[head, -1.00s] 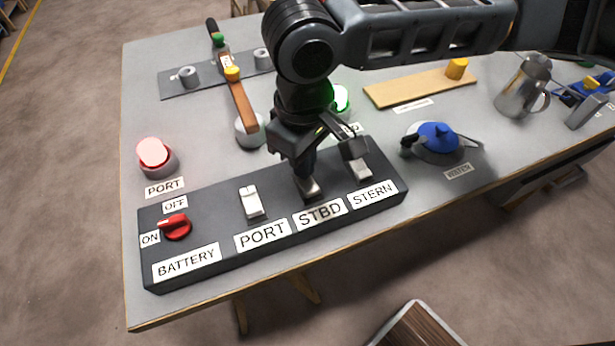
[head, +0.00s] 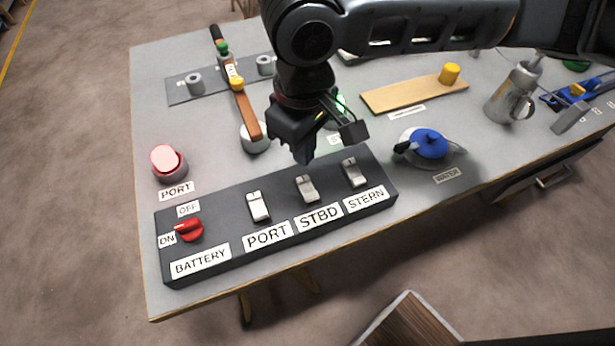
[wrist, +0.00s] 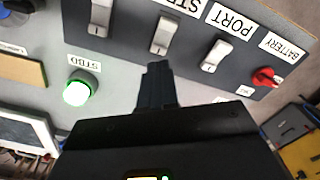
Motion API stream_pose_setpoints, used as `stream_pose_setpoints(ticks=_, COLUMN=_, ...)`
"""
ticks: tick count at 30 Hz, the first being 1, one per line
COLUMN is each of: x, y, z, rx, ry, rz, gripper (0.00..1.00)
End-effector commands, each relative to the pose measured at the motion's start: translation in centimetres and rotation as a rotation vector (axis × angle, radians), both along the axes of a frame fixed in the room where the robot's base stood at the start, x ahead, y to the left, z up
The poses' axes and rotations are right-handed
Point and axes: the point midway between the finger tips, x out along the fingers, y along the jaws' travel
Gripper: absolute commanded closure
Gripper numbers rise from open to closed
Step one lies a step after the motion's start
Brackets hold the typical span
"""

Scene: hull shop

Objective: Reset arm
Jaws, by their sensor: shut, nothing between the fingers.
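My gripper (head: 304,156) is shut and empty, pointing down above the back edge of the dark switch panel (head: 228,208). It is clear of the switches. In the wrist view its closed fingers (wrist: 157,72) point towards the panel (wrist: 130,32). The STBD switch (head: 307,188) is just in front of and below the fingertips. The PORT switch (head: 258,207) is left of it and the STERN switch (head: 353,172) right of it. The red BATTERY knob (head: 188,230) points towards the ON label. A green lit STBD lamp (wrist: 76,93) shows in the wrist view, partly hidden by my gripper in the head view.
A red PORT lamp (head: 168,162) stands at the left. A blue WATER valve (head: 429,144), a wooden board (head: 410,95) with a yellow knob and a metal jug (head: 512,95) are at the right.

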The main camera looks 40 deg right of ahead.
Motion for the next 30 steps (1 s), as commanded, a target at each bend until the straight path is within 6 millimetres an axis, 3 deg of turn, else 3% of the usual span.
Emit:
stream_pose_setpoints(ticks=3, x=0.0, y=0.0, z=0.8, rx=0.001, ry=0.000, rz=0.000, gripper=1.00)
stream_pose_setpoints(ticks=20, x=0.1, y=0.3, z=0.7, rx=0.009, ry=-0.004, rz=0.003, gripper=1.00)
stream_pose_setpoints(ticks=23, x=0.5, y=2.6, z=0.9, rx=0.069, ry=-0.030, rz=0.023, gripper=1.00)
stream_pose_setpoints(ticks=25, x=1.1, y=5.5, z=1.5, rx=0.154, ry=-0.070, rz=0.049, gripper=1.00)
stream_pose_setpoints(ticks=30, x=2.6, y=15.2, z=4.8, rx=0.454, ry=-0.216, rz=0.117, gripper=1.00)
